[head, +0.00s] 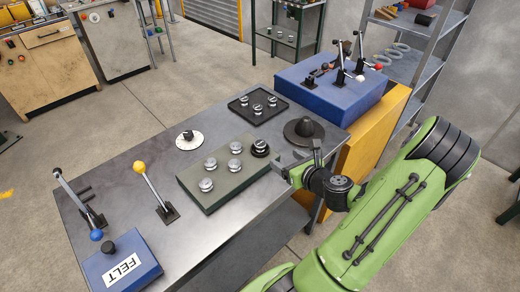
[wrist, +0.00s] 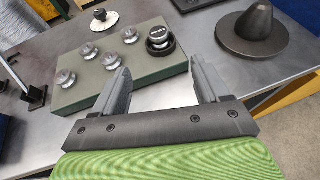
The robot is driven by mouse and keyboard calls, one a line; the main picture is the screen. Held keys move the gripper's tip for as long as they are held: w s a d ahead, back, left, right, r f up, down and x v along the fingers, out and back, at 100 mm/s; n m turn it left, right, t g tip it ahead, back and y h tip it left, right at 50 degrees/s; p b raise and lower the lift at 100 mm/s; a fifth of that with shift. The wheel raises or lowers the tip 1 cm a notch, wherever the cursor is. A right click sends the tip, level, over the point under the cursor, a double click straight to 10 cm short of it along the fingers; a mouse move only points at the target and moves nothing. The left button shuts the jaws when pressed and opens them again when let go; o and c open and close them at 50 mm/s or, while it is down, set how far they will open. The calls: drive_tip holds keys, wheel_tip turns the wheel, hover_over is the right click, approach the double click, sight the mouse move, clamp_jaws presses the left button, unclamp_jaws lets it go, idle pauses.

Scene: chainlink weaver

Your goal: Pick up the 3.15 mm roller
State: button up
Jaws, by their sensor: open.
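Several silver rollers stand on a grey-green block (head: 213,201); in the wrist view the block (wrist: 150,67) lies ahead of my gripper. One roller (head: 260,146) sits in a black ring at the block's right corner, and it also shows in the wrist view (wrist: 158,35). Size marks are too small to read, so I cannot tell which roller is 3.15 mm. My gripper (head: 284,172) is open and empty beside the block's right end; its fingers (wrist: 160,72) point toward the ringed roller.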

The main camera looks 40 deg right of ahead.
sight(261, 145)
drive_tip(key=x, duration=1.5)
drive_tip(key=shift+w+a+f, duration=0.15)
drive_tip(key=shift+w, duration=0.1)
drive_tip(key=shift+s, duration=0.15)
drive_tip(key=shift+c, duration=1.2)
clamp_jaws()
